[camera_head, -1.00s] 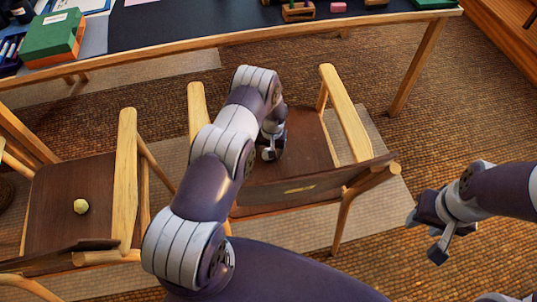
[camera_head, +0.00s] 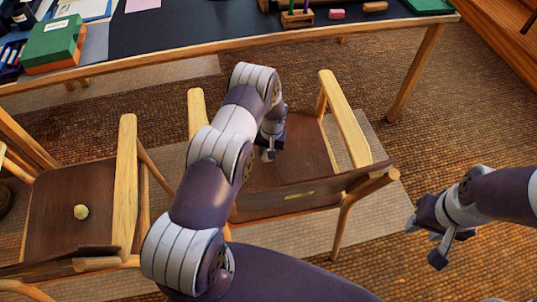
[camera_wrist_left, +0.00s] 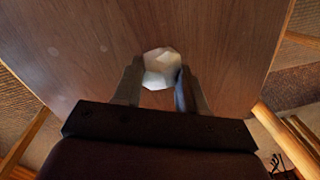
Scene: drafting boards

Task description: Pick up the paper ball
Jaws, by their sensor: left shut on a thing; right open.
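A crumpled whitish paper ball (camera_wrist_left: 162,68) sits between the fingers of my left gripper (camera_wrist_left: 160,88) in the left wrist view. My left gripper is shut on it, over the brown seat of the middle chair (camera_head: 300,150). I cannot tell whether the ball touches the seat. In the head view my left gripper (camera_head: 268,153) shows small at the end of the arm, and the held ball is hidden. A second, cream-coloured crumpled ball (camera_head: 81,212) lies on the left chair's seat (camera_head: 60,235). My right gripper (camera_head: 425,240) is open and empty at the right, above the floor.
The middle chair's armrests (camera_head: 344,118) and backrest (camera_head: 310,193) surround my left gripper. A dark-topped desk (camera_head: 200,30) stands behind the chairs with a green and orange box (camera_head: 53,45), a pink block (camera_head: 337,14) and pens. Carpet (camera_head: 400,160) at the right is clear.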

